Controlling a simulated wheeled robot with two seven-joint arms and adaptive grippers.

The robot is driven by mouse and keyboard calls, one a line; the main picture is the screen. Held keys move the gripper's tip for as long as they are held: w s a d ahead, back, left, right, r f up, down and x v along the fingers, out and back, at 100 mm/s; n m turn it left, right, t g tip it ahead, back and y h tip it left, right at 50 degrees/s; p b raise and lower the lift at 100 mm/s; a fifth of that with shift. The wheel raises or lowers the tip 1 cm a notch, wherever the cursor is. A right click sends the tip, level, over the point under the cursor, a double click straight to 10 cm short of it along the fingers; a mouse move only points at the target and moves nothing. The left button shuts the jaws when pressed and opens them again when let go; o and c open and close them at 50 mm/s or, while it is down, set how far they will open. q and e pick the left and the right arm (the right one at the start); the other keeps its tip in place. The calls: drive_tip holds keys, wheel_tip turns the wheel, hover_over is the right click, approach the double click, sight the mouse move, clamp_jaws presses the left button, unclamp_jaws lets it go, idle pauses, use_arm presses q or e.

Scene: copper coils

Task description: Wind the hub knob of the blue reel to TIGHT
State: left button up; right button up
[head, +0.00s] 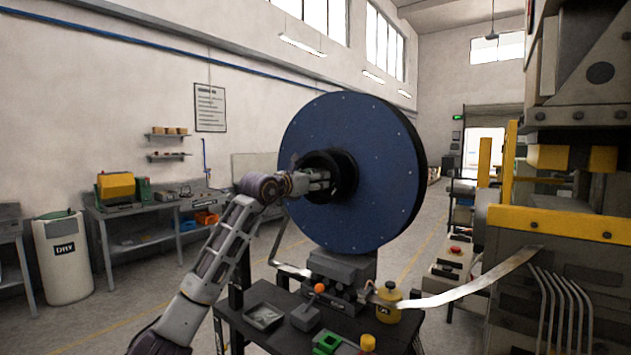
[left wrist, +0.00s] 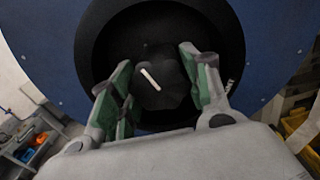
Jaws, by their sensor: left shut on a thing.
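The blue reel (head: 385,150) stands upright on its stand, with a black hub ring (head: 343,190) at its centre. The hub knob (left wrist: 172,92) is dark and lobed, recessed inside the ring in the left wrist view, with a white line tilted from upper left to lower right. My left gripper (head: 326,181) reaches into the hub from the left. In the left wrist view its green-padded fingers (left wrist: 152,76) are on both sides of the knob, shut on it. A small white mark (left wrist: 230,86) on the ring's right is too small to read. My right gripper is out of view.
A dark cart (head: 262,342) below the reel carries a grey tray, an orange-tipped lever and a yellow pot (head: 387,303). A metal strip (head: 470,292) runs right to a large press (head: 560,250). A workbench (head: 150,207) and bin (head: 62,258) stand left.

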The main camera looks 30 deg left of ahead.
use_arm(q)
drive_tip(key=shift+m, duration=0.7)
drive_tip(key=m, duration=0.3)
drive_tip(key=shift+m, duration=1.6)
drive_tip(key=m, duration=0.3)
drive_tip(key=shift+m, duration=1.9)
drive_tip(key=shift+m+p, duration=0.45)
drive_tip(key=shift+m, duration=1.65)
drive_tip(key=m+p, duration=0.1)
drive_tip(key=m, duration=0.3)
drive_tip(key=m+p, duration=0.1)
drive_tip(key=m, duration=0.1)
drive_tip(key=shift+m, duration=0.3)
drive_tip(key=shift+f+m+p, duration=0.15)
drive_tip(key=shift+m+p, duration=0.25)
drive_tip(key=shift+m, duration=0.7)
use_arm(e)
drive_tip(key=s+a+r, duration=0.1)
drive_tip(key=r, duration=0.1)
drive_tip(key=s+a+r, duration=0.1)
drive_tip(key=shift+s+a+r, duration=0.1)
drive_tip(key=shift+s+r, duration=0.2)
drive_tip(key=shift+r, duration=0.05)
